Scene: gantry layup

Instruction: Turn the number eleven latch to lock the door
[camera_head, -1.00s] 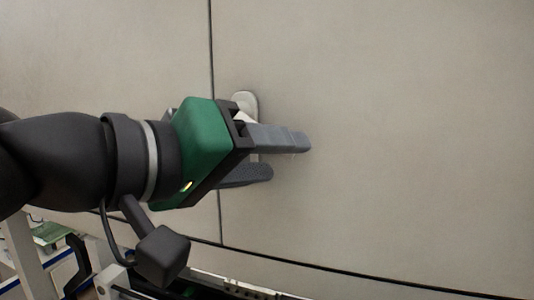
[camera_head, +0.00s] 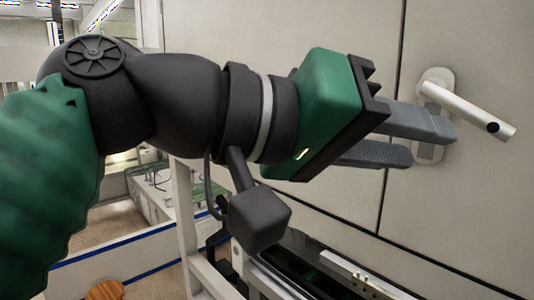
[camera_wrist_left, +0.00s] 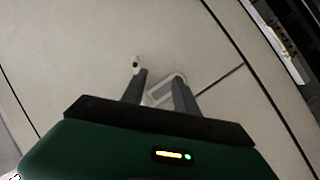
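The latch is a white lever (camera_head: 468,108) on a pale rounded plate (camera_head: 437,77) on the door panel (camera_head: 490,190). The lever points right and slightly down, with a dark spot near its end. No number is readable. My left gripper (camera_head: 432,146) is open, its two grey fingers apart. In the head view the upper finger overlaps the plate just below the lever; contact cannot be told. In the left wrist view, part of the plate (camera_wrist_left: 164,91) shows between the fingers, and the lever's end (camera_wrist_left: 136,63) shows beyond the left finger. My right gripper is not in view.
A dark vertical seam (camera_head: 392,120) runs left of the latch. Below the panels is a rail with dark machinery (camera_head: 345,275). A white frame post (camera_head: 185,215) and a low blue-striped wall (camera_head: 130,245) stand at lower left.

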